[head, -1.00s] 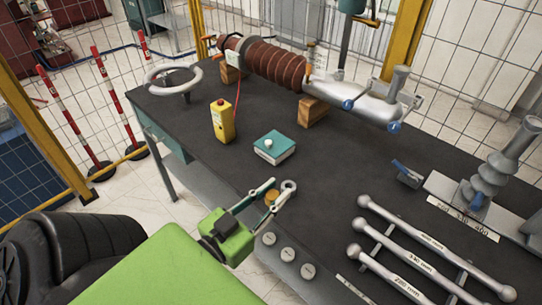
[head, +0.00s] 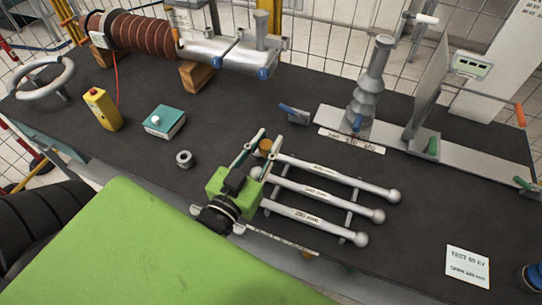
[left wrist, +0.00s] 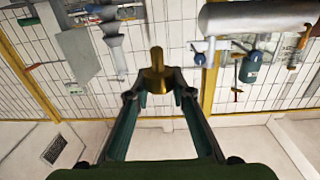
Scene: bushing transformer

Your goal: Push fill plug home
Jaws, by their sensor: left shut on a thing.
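My left gripper (head: 260,147) is over the front middle of the dark bench, beside the left ends of the silver rods. Its fingers are shut on a small brass plug (head: 265,146). The left wrist view shows the brass plug (left wrist: 157,75) pointing away between the fingertips (left wrist: 157,98), with a thin stem and a wider base. The brown ribbed bushing with its grey metal tank (head: 232,56) lies on wooden blocks at the back left, well apart from the plug. I cannot make out a fill opening on it. My right gripper is not in view.
A steel ring (head: 184,159), a teal box (head: 164,122) and a yellow control box (head: 102,108) stand left of my gripper. Several silver rods (head: 325,192) lie to its right. A grey ribbed post (head: 367,88) stands at the back. Bench between gripper and tank is mostly clear.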

